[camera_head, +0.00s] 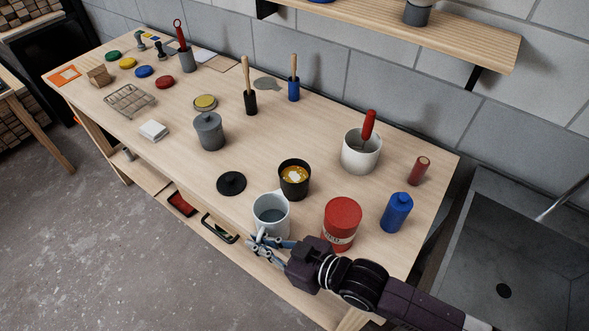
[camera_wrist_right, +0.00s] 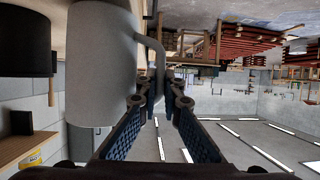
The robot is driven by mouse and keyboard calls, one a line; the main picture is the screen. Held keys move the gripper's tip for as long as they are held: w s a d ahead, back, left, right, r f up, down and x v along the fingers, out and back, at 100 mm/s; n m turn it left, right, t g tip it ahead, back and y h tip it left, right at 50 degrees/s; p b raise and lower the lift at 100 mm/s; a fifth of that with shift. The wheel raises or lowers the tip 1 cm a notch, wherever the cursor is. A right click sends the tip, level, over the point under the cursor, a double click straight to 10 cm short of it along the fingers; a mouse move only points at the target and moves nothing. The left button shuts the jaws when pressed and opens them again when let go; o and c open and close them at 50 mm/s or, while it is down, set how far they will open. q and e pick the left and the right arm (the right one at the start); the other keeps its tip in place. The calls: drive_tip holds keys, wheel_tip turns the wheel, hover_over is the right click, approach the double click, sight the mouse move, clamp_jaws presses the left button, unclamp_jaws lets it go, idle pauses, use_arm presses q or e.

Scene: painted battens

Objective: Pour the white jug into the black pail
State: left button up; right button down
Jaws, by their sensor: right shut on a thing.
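The white jug (camera_head: 271,216) stands upright, with grey-blue contents showing inside, near the front edge of the workbench. My right gripper (camera_head: 262,243) is shut on the jug's handle. The white jug (camera_wrist_right: 100,65) and its handle between my fingers (camera_wrist_right: 160,100) also show in the right wrist view, upside down. The black pail (camera_head: 294,181) stands just behind the jug, slightly to its right, with an orange content and a pale patch in it. The black pail (camera_wrist_right: 27,45) is at the left in the wrist view. I cannot tell whether the jug touches the bench. My left gripper is not in view.
A red tin (camera_head: 342,222) stands close right of the jug, and a blue bottle (camera_head: 397,212) beyond it. A white pot (camera_head: 361,151) with a red-handled tool is behind the pail. A black lid (camera_head: 231,183) lies to the left.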

sight(258, 238)
wheel_tip(258, 238, up, 4)
drive_tip(key=p, duration=0.4)
drive_tip(key=shift+r, duration=1)
